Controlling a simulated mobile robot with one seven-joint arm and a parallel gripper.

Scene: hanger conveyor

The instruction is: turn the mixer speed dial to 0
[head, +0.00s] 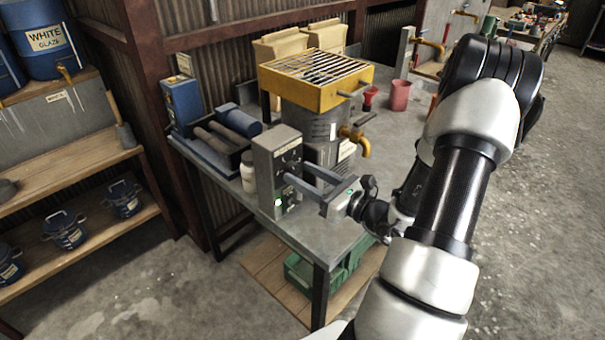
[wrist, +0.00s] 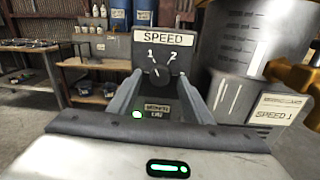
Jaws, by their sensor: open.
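The mixer's grey control box (head: 277,165) stands near the table's front edge, beside the mixer drum. In the wrist view its dark round speed dial (wrist: 158,73) sits under a "SPEED" plate (wrist: 164,38), with a 1 at upper left and a 2 at upper right. I see no 0 mark, and I cannot tell where the pointer stands. My gripper (head: 298,171) is open and reaches toward the box face. In the wrist view my gripper (wrist: 158,78) has one finger on each side of the dial; contact is not clear.
A white jar (head: 248,172) is just left of the box. A yellow tap (head: 358,141) sticks out to the right. Green light (wrist: 137,115) glows below the dial.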

